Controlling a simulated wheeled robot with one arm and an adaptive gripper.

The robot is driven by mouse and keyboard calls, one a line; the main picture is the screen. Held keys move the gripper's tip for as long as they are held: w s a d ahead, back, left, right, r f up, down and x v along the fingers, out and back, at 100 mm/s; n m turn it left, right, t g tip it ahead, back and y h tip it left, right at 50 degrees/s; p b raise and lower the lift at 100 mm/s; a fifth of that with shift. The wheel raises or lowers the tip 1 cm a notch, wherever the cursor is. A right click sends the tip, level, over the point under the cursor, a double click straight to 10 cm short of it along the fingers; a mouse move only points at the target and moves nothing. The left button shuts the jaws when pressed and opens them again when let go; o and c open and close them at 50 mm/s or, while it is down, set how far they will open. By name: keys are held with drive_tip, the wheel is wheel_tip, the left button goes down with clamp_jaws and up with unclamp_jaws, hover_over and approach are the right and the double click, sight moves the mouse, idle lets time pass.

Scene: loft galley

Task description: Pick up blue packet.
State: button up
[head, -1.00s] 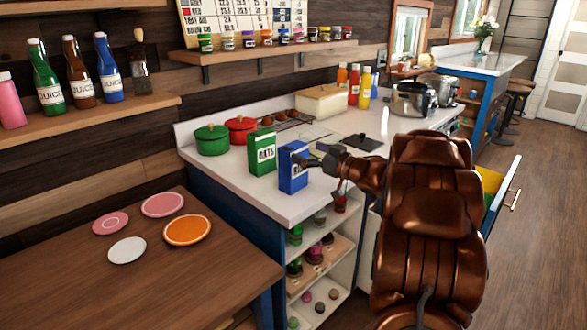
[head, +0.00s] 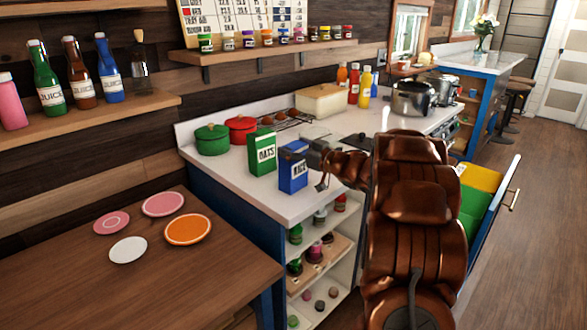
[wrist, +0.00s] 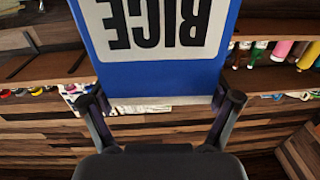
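The blue packet (head: 292,178), with a white label reading RICE, stands upright near the front edge of the white counter (head: 250,207). My gripper (head: 313,153) is at its upper right in the head view, partly masked by my own arm. In the wrist view the packet (wrist: 155,84) fills the upper middle, its label upside down. My gripper's fingers (wrist: 163,100) lie spread at its two side edges, close to or touching them. I cannot tell whether they press on it.
A green OATS packet (head: 263,152) stands close to the left. Green (head: 212,141) and red (head: 242,131) pots stand behind. A wooden table (head: 80,270) with several plates is at the lower left. An open drawer (head: 478,195) juts out at the right.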

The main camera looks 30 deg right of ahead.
drive_tip(key=c, duration=1)
